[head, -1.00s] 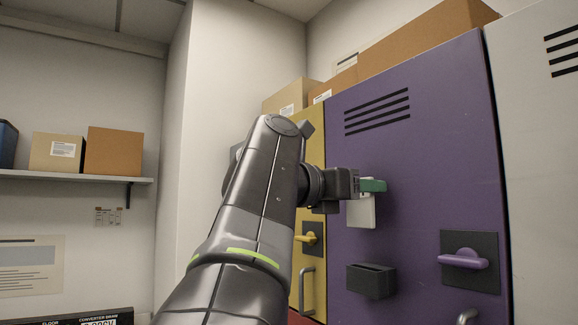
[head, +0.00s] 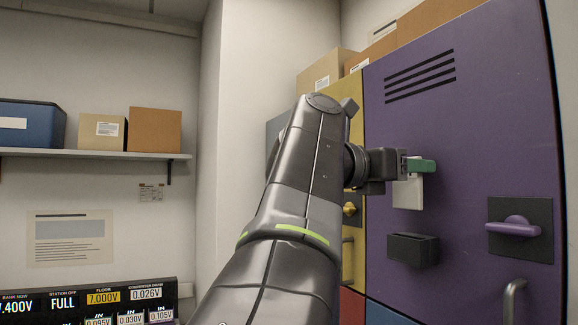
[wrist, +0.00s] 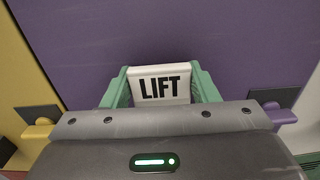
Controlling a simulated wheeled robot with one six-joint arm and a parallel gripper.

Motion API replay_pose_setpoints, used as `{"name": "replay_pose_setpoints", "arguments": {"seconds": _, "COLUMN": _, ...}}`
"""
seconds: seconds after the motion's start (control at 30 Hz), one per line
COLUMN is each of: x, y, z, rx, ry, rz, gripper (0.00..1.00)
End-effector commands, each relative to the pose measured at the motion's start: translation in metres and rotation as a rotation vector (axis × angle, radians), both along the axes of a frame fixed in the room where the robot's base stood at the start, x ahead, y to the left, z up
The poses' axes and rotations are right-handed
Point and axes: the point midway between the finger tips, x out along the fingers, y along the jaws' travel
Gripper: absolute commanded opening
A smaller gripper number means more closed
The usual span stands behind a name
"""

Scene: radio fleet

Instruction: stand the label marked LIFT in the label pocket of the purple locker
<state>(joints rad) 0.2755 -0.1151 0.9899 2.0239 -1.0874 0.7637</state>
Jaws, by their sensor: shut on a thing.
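My gripper (head: 420,166) is shut on a white label (head: 408,193), which hangs down below the green fingers. In the wrist view the label (wrist: 160,86) reads LIFT and sits between the green fingertips (wrist: 160,90). The purple locker (head: 480,120) stands at the right, its door facing me. Its label pocket (head: 413,250) is a dark open-topped box on the door. The label is above the pocket and apart from it, roughly upright. The inside of the pocket is hidden.
The purple locker has a handle on a dark plate (head: 519,229) right of the pocket and a grey pull (head: 514,300) lower down. A yellow locker (head: 354,240) adjoins on the left. Cardboard boxes (head: 440,18) sit on top. A shelf (head: 90,153) is at far left.

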Motion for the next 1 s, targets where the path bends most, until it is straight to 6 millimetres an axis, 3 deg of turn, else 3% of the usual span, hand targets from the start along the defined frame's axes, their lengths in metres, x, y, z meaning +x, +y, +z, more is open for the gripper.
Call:
{"name": "replay_pose_setpoints", "arguments": {"seconds": 0.1, "x": 0.000, "y": 0.000, "z": -0.017, "rx": 0.000, "ry": 0.001, "rz": 0.000, "gripper": 0.32}}
{"name": "replay_pose_setpoints", "arguments": {"seconds": 0.33, "x": 0.000, "y": 0.000, "z": -0.032, "rx": 0.000, "ry": 0.001, "rz": 0.000, "gripper": 0.32}}
{"name": "replay_pose_setpoints", "arguments": {"seconds": 1.0, "x": 0.000, "y": 0.000, "z": -0.033, "rx": 0.000, "ry": 0.001, "rz": 0.000, "gripper": 0.32}}
